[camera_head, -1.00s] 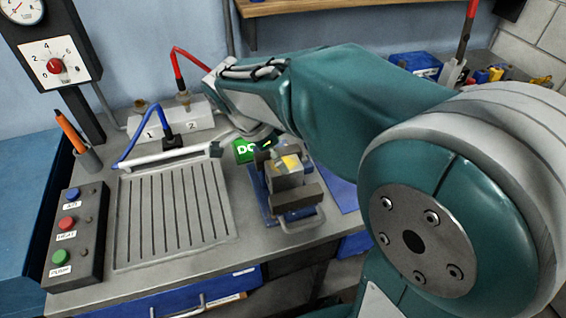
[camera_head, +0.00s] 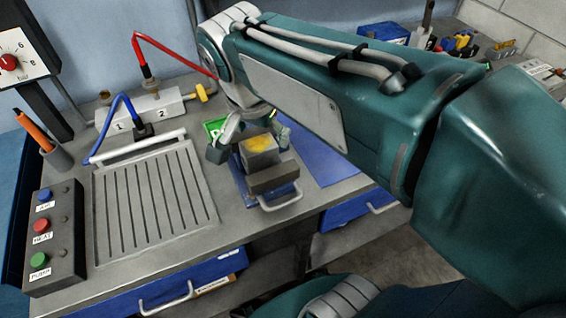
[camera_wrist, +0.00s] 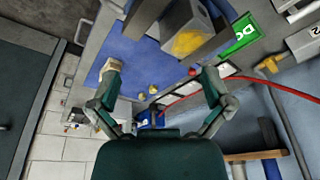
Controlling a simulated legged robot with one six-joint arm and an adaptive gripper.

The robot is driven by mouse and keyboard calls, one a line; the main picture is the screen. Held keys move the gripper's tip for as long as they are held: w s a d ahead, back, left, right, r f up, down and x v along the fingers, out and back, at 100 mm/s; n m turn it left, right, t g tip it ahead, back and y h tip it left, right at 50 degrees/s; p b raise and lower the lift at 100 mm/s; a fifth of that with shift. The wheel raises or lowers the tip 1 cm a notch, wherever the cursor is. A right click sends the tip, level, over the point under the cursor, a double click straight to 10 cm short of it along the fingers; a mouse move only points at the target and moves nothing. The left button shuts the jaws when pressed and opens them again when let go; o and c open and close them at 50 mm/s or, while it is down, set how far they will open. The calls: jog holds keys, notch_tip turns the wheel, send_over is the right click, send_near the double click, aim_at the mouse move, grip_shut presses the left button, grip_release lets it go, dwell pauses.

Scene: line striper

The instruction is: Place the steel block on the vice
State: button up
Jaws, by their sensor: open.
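The steel block (camera_head: 259,158), grey with a yellow patch on top, sits upright at the vice (camera_head: 273,179), behind its dark front jaw. In the wrist view the block (camera_wrist: 178,22) shows at the top, between the dark bars of the vice (camera_wrist: 205,50). My gripper (camera_head: 250,143) is open at the vice, with a finger showing on either side of the block in the head view. In the wrist view my gripper's fingers (camera_wrist: 161,72) are wide apart and nothing is between their tips; the block lies beyond them. I cannot tell whether a finger touches it.
A green sign (camera_head: 214,129) is close behind the vice. A ribbed plate (camera_head: 155,205) and a button box (camera_head: 54,236) stand to the left. A blue mat (camera_head: 318,155) lies right of the vice. Red and blue cables run behind at a numbered block (camera_head: 150,113).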

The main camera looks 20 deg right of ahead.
jog(key=s+d+f+n+t+y, duration=0.1)
jog(key=s+f+n+t+y, duration=0.1)
jog(key=s+n, duration=0.5)
jog(key=shift+s+d+f+n+t, duration=0.2)
jog(key=shift+f+n+t, duration=0.6)
jog(key=shift+n, duration=0.6)
